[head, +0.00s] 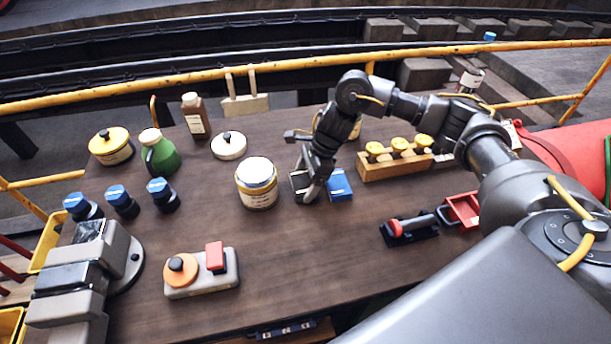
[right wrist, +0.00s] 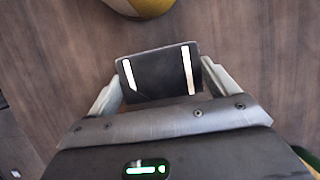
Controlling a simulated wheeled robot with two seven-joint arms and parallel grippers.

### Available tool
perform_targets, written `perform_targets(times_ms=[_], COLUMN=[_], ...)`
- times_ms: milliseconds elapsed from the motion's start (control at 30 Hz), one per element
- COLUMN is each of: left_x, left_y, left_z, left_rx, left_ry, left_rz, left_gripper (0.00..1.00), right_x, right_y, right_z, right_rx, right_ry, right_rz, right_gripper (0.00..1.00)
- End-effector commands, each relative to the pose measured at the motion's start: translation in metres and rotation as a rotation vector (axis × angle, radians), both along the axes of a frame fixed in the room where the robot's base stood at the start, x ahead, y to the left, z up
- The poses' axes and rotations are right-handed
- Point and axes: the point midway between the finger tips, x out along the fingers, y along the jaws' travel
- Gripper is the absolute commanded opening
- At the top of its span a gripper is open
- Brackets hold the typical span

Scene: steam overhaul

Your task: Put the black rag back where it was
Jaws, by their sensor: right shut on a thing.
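The black rag (right wrist: 158,72) shows in the right wrist view as a dark, flat, folded-looking piece with two white stripes. It sits between the two grey fingers of my right gripper (right wrist: 160,88), which is shut on it. In the head view my right gripper (head: 304,190) points down low over the middle of the workbench, between a cream jar with a yellow band and a blue box. The rag is mostly hidden by the gripper there, and I cannot tell whether it touches the bench.
The jar (head: 257,184) stands just left of my right gripper, and the blue box (head: 339,185) lies close on its right. A wooden rack with yellow-topped parts (head: 395,161) is farther right. The workbench (head: 300,255) is clear in front. A control box (head: 201,272) sits front left.

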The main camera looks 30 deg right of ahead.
Motion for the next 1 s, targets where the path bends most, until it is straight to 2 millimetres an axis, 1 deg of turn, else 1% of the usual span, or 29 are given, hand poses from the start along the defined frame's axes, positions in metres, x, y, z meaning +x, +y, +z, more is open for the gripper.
perform_targets(times_ms=[33, 267, 433, 467, 533, 567, 767, 867, 933, 1000], left_x=[0.0, 0.0, 0.0, 0.0, 0.0, 0.0, 0.0, 0.0, -0.001, 0.0], left_y=[0.0, 0.0, 0.0, 0.0, 0.0, 0.0, 0.0, 0.0, 0.0, 0.0], left_z=[0.002, 0.001, -0.005, -0.004, -0.003, -0.003, -0.003, 0.003, -0.003, -0.007], left_rx=[0.0, 0.0, 0.0, 0.0, 0.0, 0.0, 0.0, 0.0, 0.0, 0.0], left_ry=[0.0, 0.001, 0.001, 0.001, 0.001, 0.001, 0.001, 0.001, 0.001, 0.001], left_rz=[0.0, 0.0, 0.0, 0.0, 0.0, 0.0, 0.0, -0.001, -0.001, -0.001], left_gripper=[0.36, 0.36, 0.36, 0.36, 0.36, 0.36, 0.36, 0.36, 0.36, 0.36], right_x=[0.0, 0.0, 0.0, 0.0, 0.0, 0.0, 0.0, 0.0, 0.0, 0.0], right_y=[0.0, 0.0, 0.0, 0.0, 0.0, 0.0, 0.0, 0.0, -0.003, -0.007], right_z=[-0.001, -0.003, -0.008, -0.006, -0.006, -0.006, -0.005, 0.0, 0.003, 0.014], right_rx=[0.0, 0.0, 0.001, 0.0, 0.0, 0.0, 0.0, 0.0, 0.0, 0.0], right_ry=[0.0, -0.001, -0.002, -0.001, -0.001, -0.001, -0.001, -0.001, -0.005, -0.007], right_rz=[-0.001, 0.001, 0.001, 0.001, 0.001, 0.001, 0.001, 0.001, 0.0, 0.0], right_gripper=[0.68, 0.68, 0.68, 0.88, 0.98, 1.0, 1.0, 1.0, 1.0, 1.0])
